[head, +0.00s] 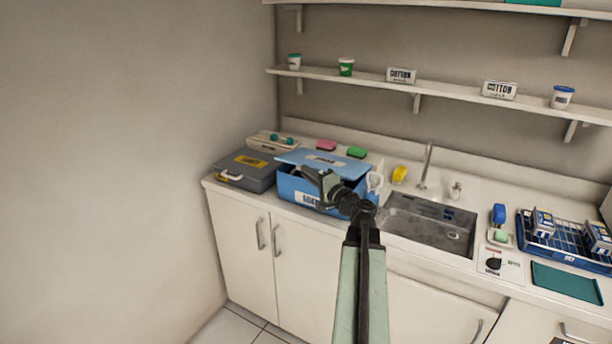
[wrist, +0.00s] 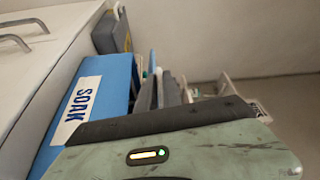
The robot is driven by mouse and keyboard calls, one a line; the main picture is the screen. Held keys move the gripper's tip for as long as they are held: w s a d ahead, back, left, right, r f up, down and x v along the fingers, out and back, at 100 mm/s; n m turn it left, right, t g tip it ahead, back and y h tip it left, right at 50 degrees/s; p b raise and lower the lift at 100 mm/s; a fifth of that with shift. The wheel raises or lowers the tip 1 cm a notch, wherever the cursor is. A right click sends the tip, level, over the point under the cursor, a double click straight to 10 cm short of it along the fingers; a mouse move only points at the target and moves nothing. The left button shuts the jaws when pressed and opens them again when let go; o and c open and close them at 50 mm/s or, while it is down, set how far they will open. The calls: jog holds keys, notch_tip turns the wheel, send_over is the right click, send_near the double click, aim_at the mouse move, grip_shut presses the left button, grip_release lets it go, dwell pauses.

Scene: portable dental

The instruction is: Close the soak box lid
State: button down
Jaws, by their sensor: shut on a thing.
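The blue soak box (head: 287,187) stands on the counter left of the sink, with a white label on its front. Its lighter blue lid (head: 298,157) sits tilted above the box, not flush with the rim, so a dark gap shows at the right. My gripper (head: 312,177) is at the lid's front edge and appears shut on it; my own wrist hides part of the contact. In the wrist view the box front (wrist: 113,82) with its SOAK label is at the left, and a thin blue strip of the lid (wrist: 152,60) shows by the fingers (wrist: 165,92).
A grey case (head: 245,170) stands close on the left of the box. A white item (head: 375,181) is at the box's right end, beside the sink (head: 430,222). Pink (head: 326,145) and green (head: 357,152) sponges lie behind. A shelf (head: 440,93) runs above.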

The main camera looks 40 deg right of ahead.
jog(key=f+b, duration=0.2)
jog(key=f, duration=0.1)
jog(key=f+b, duration=0.2)
jog(key=shift+s+d+f, duration=0.1)
jog(key=shift+s+f, duration=0.05)
jog(key=shift+s, duration=0.25)
jog(key=c, duration=1.5)
grip_release()
jog(key=shift+d+f, duration=0.1)
jog(key=shift+f, duration=0.05)
jog(key=shift+w, duration=0.1)
